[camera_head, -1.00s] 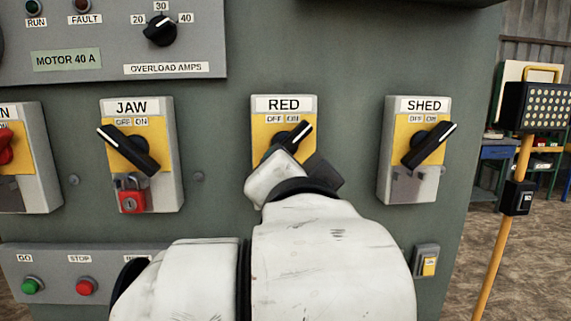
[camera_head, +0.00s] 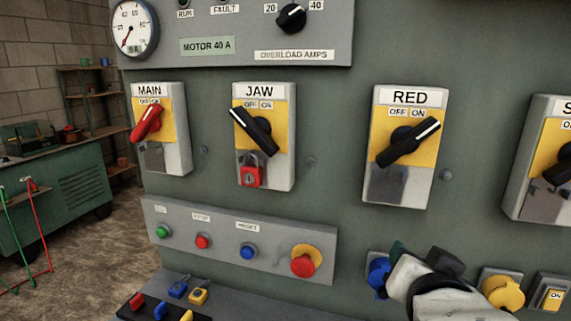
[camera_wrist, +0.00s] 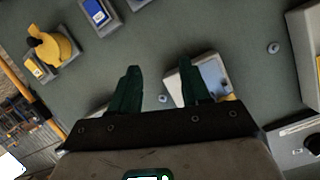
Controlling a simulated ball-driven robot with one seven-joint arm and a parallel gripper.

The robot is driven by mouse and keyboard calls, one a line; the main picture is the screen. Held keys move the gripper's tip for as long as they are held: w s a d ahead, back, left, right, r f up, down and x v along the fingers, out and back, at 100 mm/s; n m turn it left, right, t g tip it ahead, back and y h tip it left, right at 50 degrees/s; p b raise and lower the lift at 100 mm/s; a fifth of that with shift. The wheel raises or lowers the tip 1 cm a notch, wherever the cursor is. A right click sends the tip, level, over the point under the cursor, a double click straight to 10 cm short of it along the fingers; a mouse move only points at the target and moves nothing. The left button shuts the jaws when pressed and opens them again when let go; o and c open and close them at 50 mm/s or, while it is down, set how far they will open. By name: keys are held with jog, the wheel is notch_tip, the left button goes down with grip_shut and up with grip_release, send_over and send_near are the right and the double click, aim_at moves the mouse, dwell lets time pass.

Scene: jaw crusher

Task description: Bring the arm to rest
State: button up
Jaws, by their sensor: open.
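My gripper (camera_head: 398,252) is at the lower right of the head view, in front of the panel and below the RED switch (camera_head: 408,145). It is clear of the switch handles, and its near edge overlaps the blue knob (camera_head: 377,274). In the wrist view the two dark green fingers (camera_wrist: 158,78) are apart with nothing held between them. The RED handle points up right towards ON. Part of my arm is cut off by the bottom of the head view.
The MAIN switch (camera_head: 148,125) has a red handle. The JAW switch (camera_head: 254,130) points up left towards OFF, with a red padlock (camera_head: 250,175) below it. A button strip (camera_head: 270,262) with a red mushroom button and a yellow knob (camera_head: 503,291) are nearby. Floor shows at left.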

jog(key=s+d+f+n+g+y+p, duration=0.1)
jog(key=s+d+f+n+g, duration=0.3)
jog(key=f, duration=0.6)
jog(key=s+d+f+g+p, duration=0.1)
jog(key=s+d+f+g, duration=0.3)
jog(key=f, duration=0.6)
jog(key=s+f+n+g+y+p, duration=0.1)
jog(key=s+f+g, duration=0.1)
jog(key=s+f, duration=0.4)
jog(key=s+f+n+g+y+p, duration=0.1)
jog(key=s+f, duration=0.6)
jog(key=s, duration=0.8)
jog(key=shift+s+a+f+n+g+y, duration=0.25)
jog(key=shift+n+g+y, duration=0.2)
jog(key=shift+g, duration=0.35)
